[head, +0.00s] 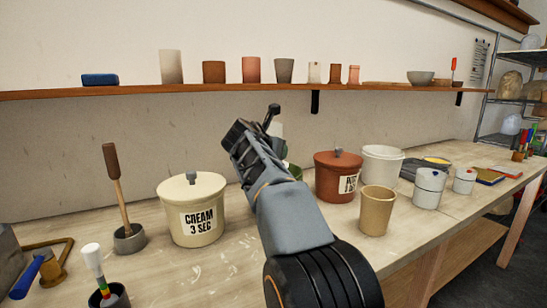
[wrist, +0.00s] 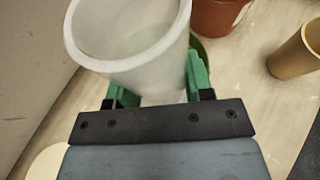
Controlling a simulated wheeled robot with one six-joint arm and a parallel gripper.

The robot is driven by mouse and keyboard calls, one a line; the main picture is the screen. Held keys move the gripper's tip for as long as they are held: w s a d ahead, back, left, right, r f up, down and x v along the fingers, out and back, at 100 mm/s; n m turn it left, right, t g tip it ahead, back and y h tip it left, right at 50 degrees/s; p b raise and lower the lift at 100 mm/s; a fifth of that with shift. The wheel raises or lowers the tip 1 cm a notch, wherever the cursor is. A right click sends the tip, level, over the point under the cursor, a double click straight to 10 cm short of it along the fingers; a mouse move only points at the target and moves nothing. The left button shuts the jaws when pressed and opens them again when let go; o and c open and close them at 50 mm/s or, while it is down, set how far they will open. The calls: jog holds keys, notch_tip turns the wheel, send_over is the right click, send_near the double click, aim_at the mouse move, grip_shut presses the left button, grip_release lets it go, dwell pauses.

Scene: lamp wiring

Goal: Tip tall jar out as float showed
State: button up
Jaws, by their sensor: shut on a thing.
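A pale, whitish jar (wrist: 128,62) is between the green fingers of my gripper (wrist: 160,88) in the wrist view. The gripper is shut on it. Its wide round mouth faces the wrist camera, and the inside looks pale; I cannot tell whether it holds anything. In the head view my arm hides most of the jar; a small pale part (head: 276,129) shows beside the wrist. A green rim (wrist: 203,46) shows behind the jar in the wrist view, mostly hidden. I cannot make out a float.
A cream lidded crock (head: 179,208) labelled "CREAM 3 SEC" stands left of my arm. A red-brown lidded crock (head: 327,181), a tan cup (head: 377,212), a white bucket (head: 382,165) and white canisters (head: 429,187) stand to the right. A shelf (head: 130,92) with cups runs along the wall.

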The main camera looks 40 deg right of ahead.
jog(key=shift+r, duration=0.1)
notch_tip(320, 180, up, 3)
jog(key=p, duration=0.4)
